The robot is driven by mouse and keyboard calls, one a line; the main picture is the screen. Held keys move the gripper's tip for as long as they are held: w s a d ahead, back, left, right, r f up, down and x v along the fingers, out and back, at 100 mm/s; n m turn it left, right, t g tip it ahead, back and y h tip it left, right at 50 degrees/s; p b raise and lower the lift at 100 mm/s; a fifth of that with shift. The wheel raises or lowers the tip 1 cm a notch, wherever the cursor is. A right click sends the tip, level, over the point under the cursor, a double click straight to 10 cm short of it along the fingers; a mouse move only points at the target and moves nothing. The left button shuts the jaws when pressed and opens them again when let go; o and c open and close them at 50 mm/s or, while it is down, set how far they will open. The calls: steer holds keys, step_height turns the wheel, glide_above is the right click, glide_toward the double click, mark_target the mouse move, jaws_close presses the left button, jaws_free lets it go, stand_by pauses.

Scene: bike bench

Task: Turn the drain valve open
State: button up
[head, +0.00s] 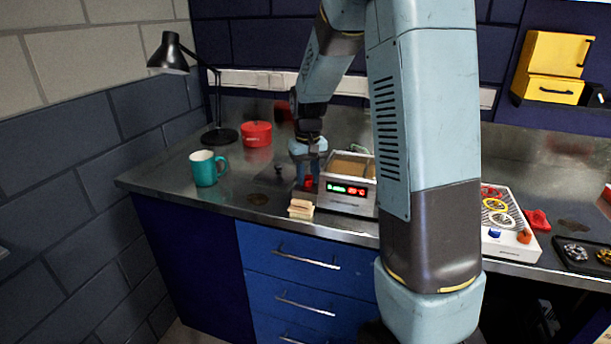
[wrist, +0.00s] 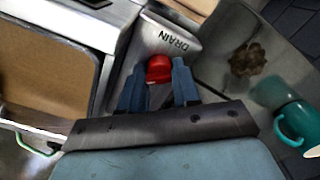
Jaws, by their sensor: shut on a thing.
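The drain valve's red handle (wrist: 158,68) sits between the blue fingers of my gripper (wrist: 158,84) in the wrist view, beside a grey plate marked DRAIN (wrist: 172,40). My gripper is shut on the red handle. In the head view, my gripper (head: 308,178) points down at the left side of a metal tank unit (head: 345,203) with a lit display, and the red handle (head: 308,184) shows at its fingertips. The valve's body is mostly hidden by the fingers, and I cannot tell how far the handle is turned.
A teal mug (head: 205,172) stands to the left on the metal bench (head: 165,178). A red pot (head: 257,134) and a black lamp (head: 218,136) are behind it. Folded cloth-like pieces (head: 300,209) lie at the front edge. A white board with coloured parts (head: 508,232) is at right.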

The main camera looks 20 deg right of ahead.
steer(key=m, duration=0.5)
steer(key=shift+w+r, duration=0.1)
steer(key=shift+m, duration=0.3)
stand_by(0.4)
steer(key=o, duration=1.1)
steer(key=shift+c, duration=0.2)
step_height(320, 180, up, 7)
steer(key=shift+r, duration=0.4)
